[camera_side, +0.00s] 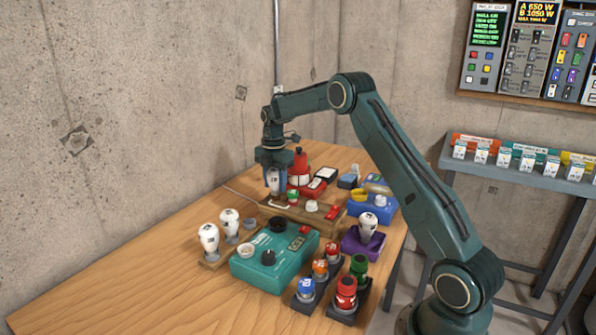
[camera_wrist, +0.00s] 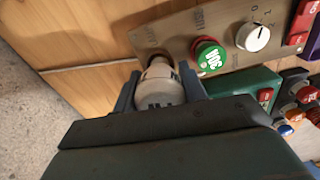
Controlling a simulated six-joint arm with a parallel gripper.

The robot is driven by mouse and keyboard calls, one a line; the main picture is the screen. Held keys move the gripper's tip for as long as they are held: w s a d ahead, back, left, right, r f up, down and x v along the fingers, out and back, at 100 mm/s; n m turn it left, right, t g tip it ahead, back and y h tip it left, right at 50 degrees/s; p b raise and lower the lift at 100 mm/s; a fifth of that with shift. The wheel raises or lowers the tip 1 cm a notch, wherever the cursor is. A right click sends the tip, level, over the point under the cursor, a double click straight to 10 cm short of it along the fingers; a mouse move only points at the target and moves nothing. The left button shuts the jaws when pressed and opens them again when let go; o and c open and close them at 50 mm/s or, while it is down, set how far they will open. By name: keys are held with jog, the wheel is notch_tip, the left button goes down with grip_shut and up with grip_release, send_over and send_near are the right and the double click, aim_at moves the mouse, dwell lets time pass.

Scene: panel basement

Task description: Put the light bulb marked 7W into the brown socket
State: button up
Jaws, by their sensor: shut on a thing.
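My gripper (camera_side: 273,178) is shut on a white light bulb (camera_side: 273,181), which hangs upright with its base down. The bulb also shows in the wrist view (camera_wrist: 160,88) between the two fingers; its dark marking is too blurred to read. The bulb is over the left end of a brown panel (camera_side: 322,222), where a brown round socket (camera_wrist: 157,57) shows just past the bulb's base. The bulb hides part of this socket. I cannot tell whether the base touches it or is inside it.
A teal box (camera_side: 262,272) stands in front. Two white bulbs (camera_side: 208,237) stand on a rack at left; another (camera_side: 368,226) stands on a purple base. A red bottle (camera_side: 299,167) is behind.

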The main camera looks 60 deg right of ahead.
jog(key=shift+f, duration=0.3)
jog(key=o, duration=0.7)
jog(key=shift+r, duration=5.5)
